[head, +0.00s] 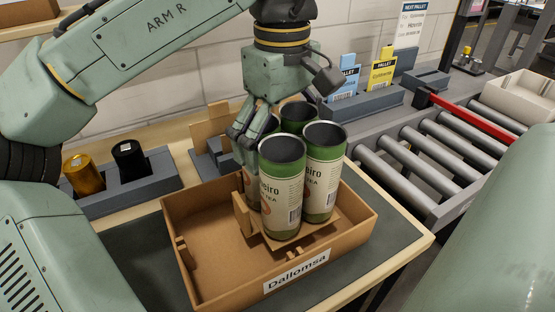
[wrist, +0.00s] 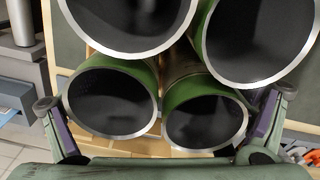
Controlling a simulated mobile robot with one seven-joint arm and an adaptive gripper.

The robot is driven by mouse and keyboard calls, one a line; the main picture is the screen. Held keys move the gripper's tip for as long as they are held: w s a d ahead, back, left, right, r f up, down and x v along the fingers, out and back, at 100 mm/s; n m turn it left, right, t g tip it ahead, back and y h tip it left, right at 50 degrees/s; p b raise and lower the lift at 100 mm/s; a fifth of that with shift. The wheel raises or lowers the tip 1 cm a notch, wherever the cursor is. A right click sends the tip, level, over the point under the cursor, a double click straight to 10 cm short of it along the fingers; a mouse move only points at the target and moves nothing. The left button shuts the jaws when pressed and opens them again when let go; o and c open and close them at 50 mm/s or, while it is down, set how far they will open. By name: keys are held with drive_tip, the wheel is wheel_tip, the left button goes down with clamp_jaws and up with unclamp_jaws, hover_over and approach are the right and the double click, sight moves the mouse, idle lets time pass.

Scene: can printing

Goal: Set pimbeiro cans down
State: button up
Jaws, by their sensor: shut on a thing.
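Several open-topped green cans with cream labels, the pimbeiro cans (head: 283,190), stand upright and close together on a brown tray (head: 318,236). They are over or inside the cardboard box labelled Dallomsa (head: 352,240), towards its right half; I cannot tell whether the tray rests on the box floor. My gripper (head: 241,135) is at the left side of the cans. In the wrist view, my gripper (wrist: 163,120) has its fingers on either side of the two nearest cans (wrist: 207,118), shut on them. The far cans and finger contact are partly hidden.
The box's left half is empty. A grey holder (head: 130,188) with a gold can (head: 84,176) and a black can (head: 130,160) stands at left. A roller conveyor (head: 420,150) with a red bar is at right. Blue and yellow pallet signs (head: 382,70) stand behind.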

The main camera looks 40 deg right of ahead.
drive_tip(key=shift+f, duration=1.9)
drive_tip(key=shift+f, duration=0.15)
drive_tip(key=o, duration=0.8)
wheel_tip(320, 180, up, 12)
drive_tip(key=p, duration=0.1)
drive_tip(key=shift+r, duration=0.2)
